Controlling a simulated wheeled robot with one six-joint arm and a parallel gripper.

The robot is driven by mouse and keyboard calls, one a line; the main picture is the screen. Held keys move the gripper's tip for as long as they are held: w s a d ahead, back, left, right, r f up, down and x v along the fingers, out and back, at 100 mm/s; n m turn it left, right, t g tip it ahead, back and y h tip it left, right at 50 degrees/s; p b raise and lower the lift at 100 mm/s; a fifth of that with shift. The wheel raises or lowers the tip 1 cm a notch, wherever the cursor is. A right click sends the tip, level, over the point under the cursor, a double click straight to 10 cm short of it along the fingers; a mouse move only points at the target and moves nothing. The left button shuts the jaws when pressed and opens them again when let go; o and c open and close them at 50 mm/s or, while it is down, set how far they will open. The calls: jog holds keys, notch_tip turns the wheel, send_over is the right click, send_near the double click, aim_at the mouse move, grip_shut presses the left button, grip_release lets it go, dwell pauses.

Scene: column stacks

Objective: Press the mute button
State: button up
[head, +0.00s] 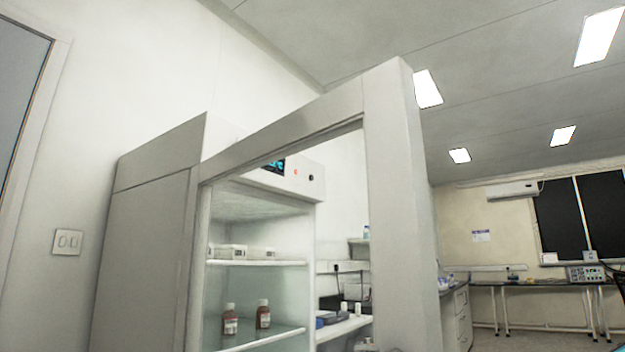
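A tall white laboratory fridge (150,235) stands left of centre. On its upper front panel (303,188) are a small dark display (274,166) with cyan marks, a small red spot (295,172) and a small dark round spot (311,178). Any labels are too small to read, so I cannot tell which one is the mute button. The panel shows through a large pale door frame (392,170), whose top bar crosses in front of the fridge and hides part of the panel's left side. My gripper is not in view.
The fridge shelves hold white boxes (231,252) and two brown bottles (263,314). A wall switch (67,242) and a door (22,85) are at the left. Benches (540,288) stand at the far right. Some floor shows at the lower right.

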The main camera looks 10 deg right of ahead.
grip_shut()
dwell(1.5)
